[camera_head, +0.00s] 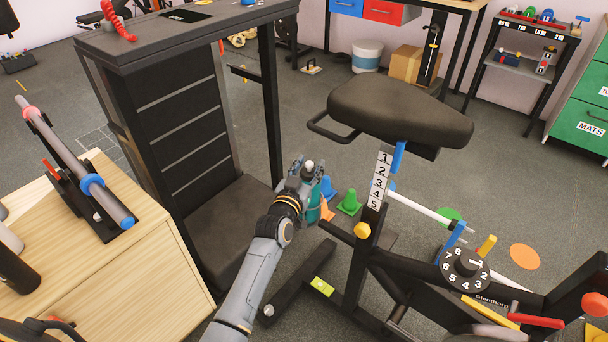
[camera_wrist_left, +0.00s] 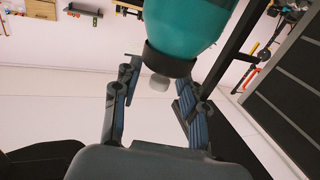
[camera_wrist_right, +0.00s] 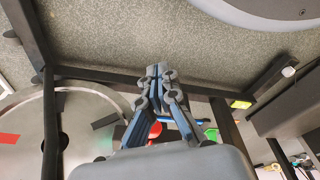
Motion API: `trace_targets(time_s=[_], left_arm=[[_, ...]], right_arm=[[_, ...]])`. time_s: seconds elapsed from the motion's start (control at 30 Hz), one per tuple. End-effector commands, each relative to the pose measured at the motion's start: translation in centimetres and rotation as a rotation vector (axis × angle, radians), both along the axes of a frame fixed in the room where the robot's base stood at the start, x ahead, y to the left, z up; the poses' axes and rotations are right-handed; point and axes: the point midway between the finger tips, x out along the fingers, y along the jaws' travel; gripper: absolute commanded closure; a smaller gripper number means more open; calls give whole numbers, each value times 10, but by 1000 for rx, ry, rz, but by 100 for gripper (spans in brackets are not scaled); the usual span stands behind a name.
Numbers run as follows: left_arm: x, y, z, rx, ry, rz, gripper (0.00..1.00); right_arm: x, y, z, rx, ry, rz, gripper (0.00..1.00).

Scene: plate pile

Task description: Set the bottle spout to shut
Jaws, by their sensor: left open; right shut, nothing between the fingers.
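The bottle (camera_head: 314,209) is teal and partly hidden behind my left gripper (camera_head: 300,170) in the head view. Its white spout (camera_head: 309,165) shows at the gripper's fingers. The spout appears between the open fingers of my left gripper (camera_wrist_left: 157,84), with space on both sides. I cannot tell whether the spout is open or shut. My right gripper (camera_wrist_right: 161,72) is shut and empty; it is out of the head view.
An exercise bike with a black saddle (camera_head: 400,108) and a numbered dial (camera_head: 466,264) stands to the right. A black rack (camera_head: 185,120) is just left of the bottle. A wooden cabinet (camera_head: 130,262) stands at left. Small cones, including a green one (camera_head: 349,203), are nearby.

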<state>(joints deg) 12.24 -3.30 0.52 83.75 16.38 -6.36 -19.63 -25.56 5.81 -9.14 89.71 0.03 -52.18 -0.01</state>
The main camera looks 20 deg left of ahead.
Motion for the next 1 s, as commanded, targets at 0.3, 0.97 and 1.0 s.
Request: trace_targets(time_s=[0.3,0.97,1.0], left_arm=[[-59,2,-2,1,3,0,58],[-117,4,-1,0,1,0,58],[-117,4,-1,0,1,0,58]], right_arm=[[2,0,1,1,-3,0,100],[3,0,1,0,-3,-1,100],[3,0,1,0,-3,-1,100]])
